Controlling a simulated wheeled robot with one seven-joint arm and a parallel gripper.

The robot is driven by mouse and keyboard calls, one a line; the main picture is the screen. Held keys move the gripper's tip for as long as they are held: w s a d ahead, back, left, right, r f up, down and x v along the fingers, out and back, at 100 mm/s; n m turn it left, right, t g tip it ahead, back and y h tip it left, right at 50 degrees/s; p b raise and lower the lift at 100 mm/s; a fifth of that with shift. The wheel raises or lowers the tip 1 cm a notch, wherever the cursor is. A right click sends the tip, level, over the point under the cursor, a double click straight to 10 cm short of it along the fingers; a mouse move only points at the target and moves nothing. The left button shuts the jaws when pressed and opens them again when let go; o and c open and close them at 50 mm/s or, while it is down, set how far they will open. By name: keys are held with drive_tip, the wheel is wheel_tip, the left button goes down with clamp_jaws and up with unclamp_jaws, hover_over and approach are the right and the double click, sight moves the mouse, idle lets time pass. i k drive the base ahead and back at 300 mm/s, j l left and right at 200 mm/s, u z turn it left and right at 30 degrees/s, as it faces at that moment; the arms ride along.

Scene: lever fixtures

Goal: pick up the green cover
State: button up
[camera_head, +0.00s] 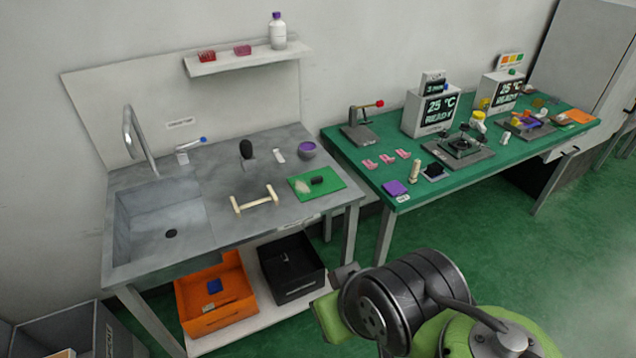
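I cannot tell for sure which thing is the green cover. A flat green board (301,189) lies on the grey sink counter, with a small dark block (317,180) and a pale piece on it. A small green spot (512,71) shows on top of the right display box on the green table. My arm, black and light green, shows at the bottom right, in front of the benches and well apart from both. Its gripper fingers cannot be made out.
The grey counter (200,235) has a sink, a tap and a wooden-coloured handle (255,200). Orange (215,318) and black (290,290) bins stand below. The green table (420,200) carries a lever fixture (360,125), display boxes and small items. Green floor lies open at right.

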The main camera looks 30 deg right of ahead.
sight(311, 185)
drive_tip(key=i+l+u, duration=0.45)
drive_tip(key=l+u, duration=0.25)
drive_tip(key=l, duration=0.15)
drive_tip(key=i+l+u, duration=0.2)
drive_tip(key=l, duration=0.15)
drive_tip(key=i+l+u, duration=0.1)
drive_tip(key=l+u, duration=0.15)
drive_tip(key=l, duration=0.1)
